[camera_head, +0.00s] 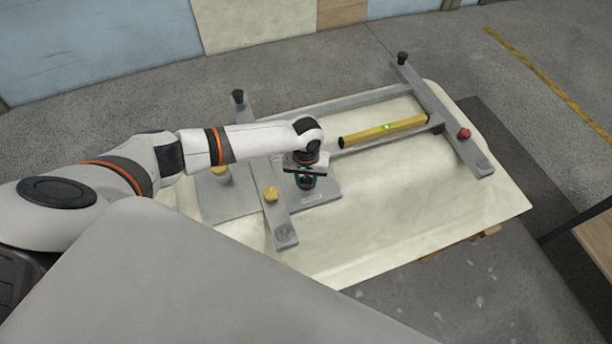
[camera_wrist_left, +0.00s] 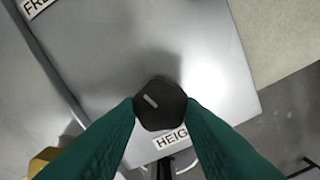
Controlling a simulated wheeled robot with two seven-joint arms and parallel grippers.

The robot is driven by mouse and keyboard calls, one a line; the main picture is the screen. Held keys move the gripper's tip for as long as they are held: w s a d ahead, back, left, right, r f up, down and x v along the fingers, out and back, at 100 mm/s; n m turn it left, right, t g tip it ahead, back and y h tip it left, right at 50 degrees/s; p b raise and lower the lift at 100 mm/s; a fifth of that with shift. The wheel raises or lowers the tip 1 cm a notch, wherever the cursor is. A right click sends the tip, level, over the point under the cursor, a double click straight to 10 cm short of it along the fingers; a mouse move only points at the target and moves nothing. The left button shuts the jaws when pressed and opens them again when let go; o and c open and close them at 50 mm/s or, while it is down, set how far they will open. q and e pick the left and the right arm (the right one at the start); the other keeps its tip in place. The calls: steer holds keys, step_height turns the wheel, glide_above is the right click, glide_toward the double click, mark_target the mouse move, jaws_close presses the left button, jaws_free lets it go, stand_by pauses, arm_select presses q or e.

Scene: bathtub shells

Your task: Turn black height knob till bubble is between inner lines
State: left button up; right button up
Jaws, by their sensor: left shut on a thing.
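The black height knob (camera_wrist_left: 161,103) stands on a grey metal plate, by a label partly reading "HEIG". My left gripper (camera_head: 305,182) is over this plate in the head view; its green fingers in the left wrist view (camera_wrist_left: 162,112) are shut on the knob from both sides. A light mark on the knob's top points diagonally. In the head view the knob is mostly hidden by the gripper. The yellow spirit level (camera_head: 383,132) lies on the grey frame, its green vial (camera_head: 386,127) near its middle. The bubble and lines are too small to read. My right gripper is not in view.
The grey frame (camera_head: 372,99) lies on a cream shell (camera_head: 420,205). It bears black knobs (camera_head: 402,58) (camera_head: 238,96), a red knob (camera_head: 464,133) and yellow knobs (camera_head: 271,194) (camera_head: 219,170). A wooden-topped table (camera_head: 597,240) stands at the right edge.

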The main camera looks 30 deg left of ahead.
mark_target(306, 181)
arm_select(q)
steer(key=o, duration=1)
steer(key=shift+c, duration=0.2)
step_height(306, 181, up, 12)
steer(key=b, duration=0.2)
